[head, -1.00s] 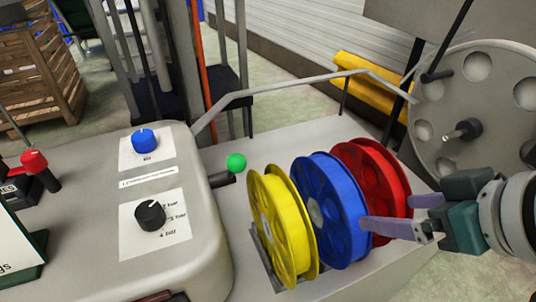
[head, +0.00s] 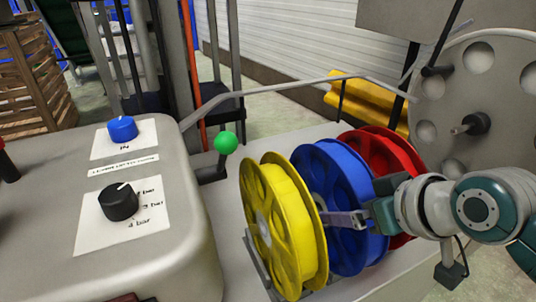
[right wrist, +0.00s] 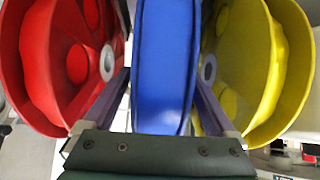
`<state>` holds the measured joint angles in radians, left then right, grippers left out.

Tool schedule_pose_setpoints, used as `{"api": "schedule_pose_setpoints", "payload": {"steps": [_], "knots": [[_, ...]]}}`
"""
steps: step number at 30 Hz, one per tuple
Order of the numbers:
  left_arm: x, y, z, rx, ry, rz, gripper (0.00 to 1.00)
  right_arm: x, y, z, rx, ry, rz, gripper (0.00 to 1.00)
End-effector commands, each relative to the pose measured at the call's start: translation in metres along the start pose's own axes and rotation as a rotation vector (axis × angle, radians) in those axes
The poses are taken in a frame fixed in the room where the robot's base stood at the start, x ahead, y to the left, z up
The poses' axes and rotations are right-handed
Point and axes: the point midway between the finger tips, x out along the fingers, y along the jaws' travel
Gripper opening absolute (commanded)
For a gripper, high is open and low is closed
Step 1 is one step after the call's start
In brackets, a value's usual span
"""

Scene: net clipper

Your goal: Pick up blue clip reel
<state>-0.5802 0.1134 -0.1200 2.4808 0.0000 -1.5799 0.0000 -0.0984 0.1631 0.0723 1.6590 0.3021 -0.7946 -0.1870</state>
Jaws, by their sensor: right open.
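The blue clip reel (head: 340,190) stands upright between the yellow reel (head: 275,215) and the red reel (head: 385,155) in the head view. My right gripper (head: 340,218) is at the blue reel, with one finger showing between the yellow and blue reels. In the right wrist view the blue reel (right wrist: 163,65) lies between the two open fingers of the right gripper (right wrist: 163,90). The red reel (right wrist: 60,60) is left of the fingers and the yellow reel (right wrist: 260,60) right of them. I cannot tell whether either finger touches the blue reel. My left gripper is not in view.
A grey machine housing (head: 185,225) with a blue knob (head: 122,129) and black knob (head: 118,202) is at the left. A green ball-topped lever (head: 225,143) stands beside the yellow reel. A large grey disc (head: 435,100) with holes is behind the right arm. A thin rail (head: 270,88) runs behind the reels.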

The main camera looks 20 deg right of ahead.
Motion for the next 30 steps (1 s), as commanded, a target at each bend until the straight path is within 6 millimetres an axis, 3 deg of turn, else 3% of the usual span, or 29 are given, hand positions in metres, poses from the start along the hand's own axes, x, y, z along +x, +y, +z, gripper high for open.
{"api": "schedule_pose_setpoints", "payload": {"steps": [3, 12, 30], "knots": [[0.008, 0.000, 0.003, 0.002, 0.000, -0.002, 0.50, 0.017, 0.001, 0.002, 0.000, 0.001, 0.001, 0.91], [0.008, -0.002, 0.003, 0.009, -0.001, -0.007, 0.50, 0.020, 0.001, 0.001, -0.001, 0.000, 0.001, 0.90], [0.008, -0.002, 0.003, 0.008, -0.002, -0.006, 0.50, 0.019, 0.001, 0.001, -0.001, -0.001, 0.002, 0.23]]}}
